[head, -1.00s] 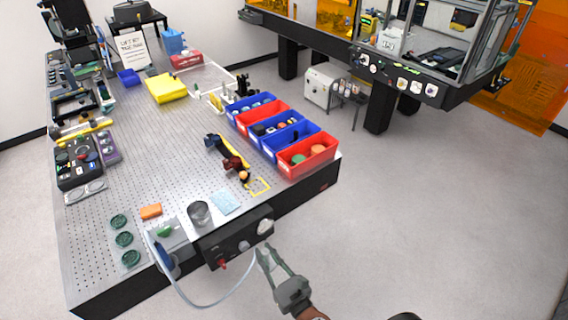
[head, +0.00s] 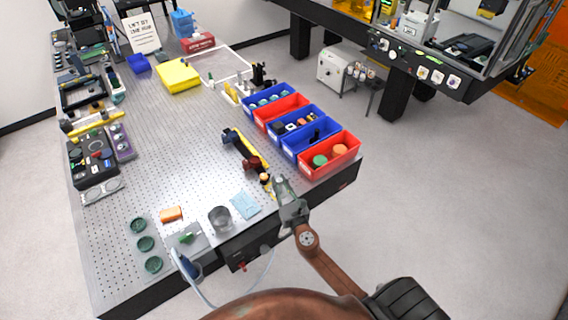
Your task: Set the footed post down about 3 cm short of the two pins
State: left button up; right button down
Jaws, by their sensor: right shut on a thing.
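My right gripper (head: 279,182) reaches over the near right edge of the perforated table (head: 165,160). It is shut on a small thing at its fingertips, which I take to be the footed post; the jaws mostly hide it. A small orange-topped piece (head: 265,178) shows just left of the fingertips, and I cannot tell whether it touches them. The two pins are too small to make out for sure; small upright parts stand near a yellow piece (head: 232,93) farther back. My left gripper is not in view.
Red and blue bins (head: 330,157) line the right edge, close to the gripper. A dark red and black tool (head: 240,148) lies left of them. A blue cloth (head: 246,205) and a grey cup (head: 220,218) are near the front. The table's middle left is clear.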

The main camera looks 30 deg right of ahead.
jog(key=w+d+r, duration=0.1)
jog(key=w+d, duration=0.2)
jog(key=shift+m+h, duration=0.4)
jog(key=f+b, duration=0.1)
jog(key=f, duration=0.1)
jog(key=f+b, duration=0.2)
jog(key=d+f+b, duration=0.1)
jog(key=f+b, duration=0.1)
jog(key=shift+w+f, duration=0.1)
jog(key=shift+w, duration=0.25)
jog(key=shift+f+b, duration=0.25)
jog(key=shift+b, duration=0.2)
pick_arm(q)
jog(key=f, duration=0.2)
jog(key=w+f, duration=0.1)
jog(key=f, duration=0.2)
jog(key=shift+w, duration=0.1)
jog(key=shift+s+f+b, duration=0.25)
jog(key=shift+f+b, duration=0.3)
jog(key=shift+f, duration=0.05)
pick_arm(e)
jog(key=shift+f, duration=0.5)
jog(key=c, duration=1.7)
grip_release()
jog(key=shift+c, duration=0.2)
